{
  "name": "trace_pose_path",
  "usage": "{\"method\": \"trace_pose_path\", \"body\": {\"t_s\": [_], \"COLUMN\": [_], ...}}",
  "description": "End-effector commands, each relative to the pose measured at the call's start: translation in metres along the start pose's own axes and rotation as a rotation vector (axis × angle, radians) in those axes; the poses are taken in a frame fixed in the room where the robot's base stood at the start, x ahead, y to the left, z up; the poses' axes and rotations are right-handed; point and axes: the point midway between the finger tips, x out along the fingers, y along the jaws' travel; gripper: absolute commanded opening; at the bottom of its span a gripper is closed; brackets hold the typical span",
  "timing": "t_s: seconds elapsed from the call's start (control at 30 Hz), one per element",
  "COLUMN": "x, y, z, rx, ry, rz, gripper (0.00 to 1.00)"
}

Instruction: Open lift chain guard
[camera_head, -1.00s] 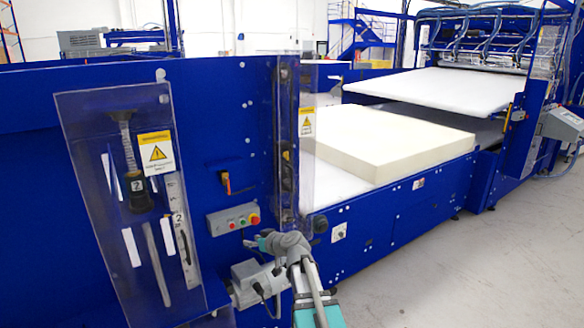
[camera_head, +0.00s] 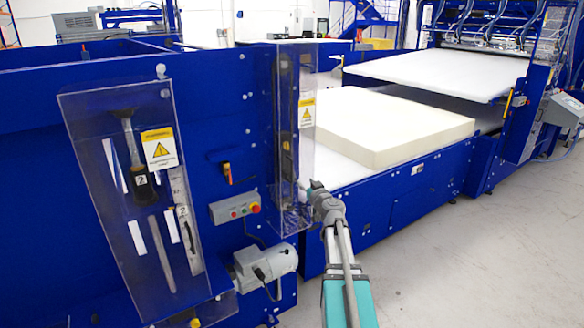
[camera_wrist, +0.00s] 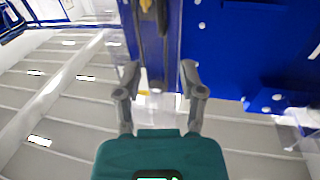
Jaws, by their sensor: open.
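A narrow clear guard (camera_head: 307,150) with a yellow warning label stands upright on the blue machine, over a dark vertical chain track (camera_head: 284,120). It looks closed. My gripper (camera_head: 314,187) is at the lower right edge of this guard; whether it touches cannot be told. In the wrist view my gripper (camera_wrist: 159,76) has its two fingers spread apart with nothing held between them. The dark track (camera_wrist: 150,40) and blue column lie beyond the fingers. The clear guard is hard to make out in the wrist view.
A larger tilted clear panel (camera_head: 140,205) covers the machine's left side. A button box (camera_head: 234,208) and grey motor (camera_head: 265,264) stick out left of my arm. A foam block (camera_head: 390,128) lies on the bed at right. The floor at right is clear.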

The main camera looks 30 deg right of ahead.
Motion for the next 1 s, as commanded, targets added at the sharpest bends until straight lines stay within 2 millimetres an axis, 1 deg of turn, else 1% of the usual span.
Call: {"method": "trace_pose_path", "body": {"t_s": [0.17,0.37,0.8,1.0], "x": [0.007,0.027,0.093,0.119], "y": [0.0,0.0,0.0,0.0], "z": [0.0,0.0,0.0,0.0], "rx": [0.0,0.0,0.001,0.001], "ry": [0.0,-0.001,-0.001,-0.002], "rz": [-0.001,-0.001,-0.002,-0.002], "gripper": [0.51,0.51,0.51,0.51]}}
